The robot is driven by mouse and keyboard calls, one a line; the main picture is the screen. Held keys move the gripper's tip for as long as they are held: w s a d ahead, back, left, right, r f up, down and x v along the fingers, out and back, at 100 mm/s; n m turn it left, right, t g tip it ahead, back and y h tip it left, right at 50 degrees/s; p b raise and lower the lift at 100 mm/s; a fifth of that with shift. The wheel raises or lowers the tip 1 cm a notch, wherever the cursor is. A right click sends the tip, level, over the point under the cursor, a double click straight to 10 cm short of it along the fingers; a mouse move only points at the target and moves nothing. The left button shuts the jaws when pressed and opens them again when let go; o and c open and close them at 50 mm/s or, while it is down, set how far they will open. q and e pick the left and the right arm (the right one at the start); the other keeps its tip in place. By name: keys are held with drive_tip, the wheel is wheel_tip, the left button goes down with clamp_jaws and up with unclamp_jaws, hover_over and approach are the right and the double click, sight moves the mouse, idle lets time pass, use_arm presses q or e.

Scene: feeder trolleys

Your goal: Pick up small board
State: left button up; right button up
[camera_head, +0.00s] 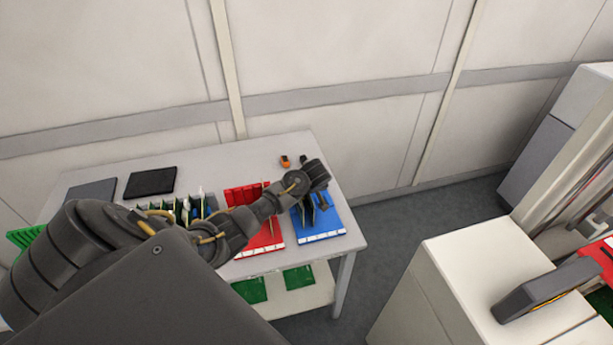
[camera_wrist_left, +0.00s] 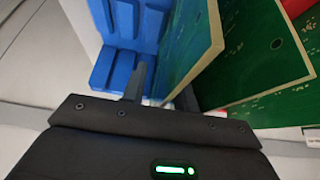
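A blue rack (camera_head: 335,224) stands at the right end of the table, with thin dark boards upright in it. In the left wrist view the blue rack (camera_wrist_left: 112,70) shows its ridged slots. A green board (camera_wrist_left: 186,48) with a tan edge stands in front of my left gripper (camera_wrist_left: 161,92). My left gripper's fingers appear apart, one on each side of this board's lower edge; contact cannot be told. A larger-looking green board (camera_wrist_left: 265,55) is to the right. In the head view my left arm reaches over the table to the blue rack. My right gripper is out of view.
A red rack (camera_head: 268,236) and another row of green boards (camera_head: 182,209) stand left of the blue rack. Two dark flat pads (camera_head: 150,182) and a small orange item (camera_head: 285,161) lie farther back. A white cabinet (camera_head: 480,265) stands right, across a floor gap.

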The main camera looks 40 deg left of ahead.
use_arm(q)
drive_tip(key=shift+f, duration=0.2)
idle(0.3)
drive_tip(key=shift+c, duration=0.4)
drive_tip(key=shift+s, duration=0.1)
clamp_jaws()
drive_tip(key=shift+r, duration=0.1)
drive_tip(key=shift+w+d+r, duration=0.1)
drive_tip(key=shift+w+r, duration=0.15)
drive_tip(key=shift+r, duration=0.35)
wheel_tip(320, 180, up, 27)
drive_tip(key=p, duration=0.4)
drive_tip(key=shift+s, duration=0.15)
